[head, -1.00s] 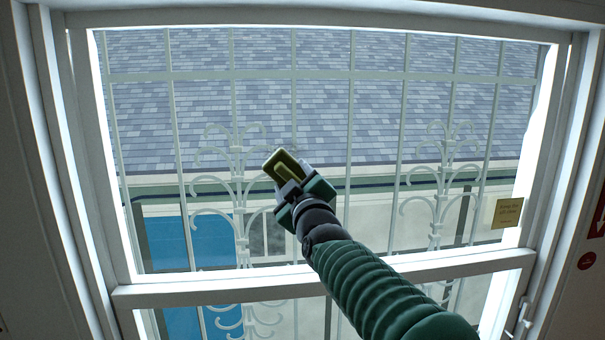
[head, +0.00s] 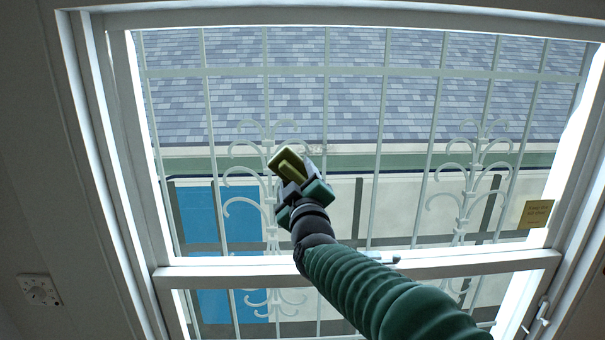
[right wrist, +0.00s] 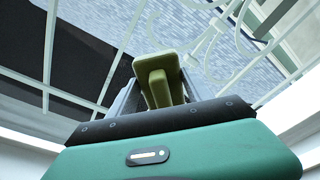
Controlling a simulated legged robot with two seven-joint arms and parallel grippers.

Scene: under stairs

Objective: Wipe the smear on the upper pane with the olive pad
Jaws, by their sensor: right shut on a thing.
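My right gripper (head: 300,178) is shut on the olive pad (head: 287,162), in front of the upper pane (head: 352,112). In the right wrist view the pad (right wrist: 157,68) stands up from between the fingers, its flat part toward the window. I cannot tell whether the pad touches the glass. I cannot make out the smear clearly against the bars and roof behind the pane; part of the pane is hidden by my gripper and arm. My left gripper is not in view.
The white sash rail (head: 470,263) crosses below the upper pane, with a small latch-like piece (head: 385,258) on it. White scrolled bars (head: 268,190) stand outside. A wall plate (head: 39,290) is at lower left.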

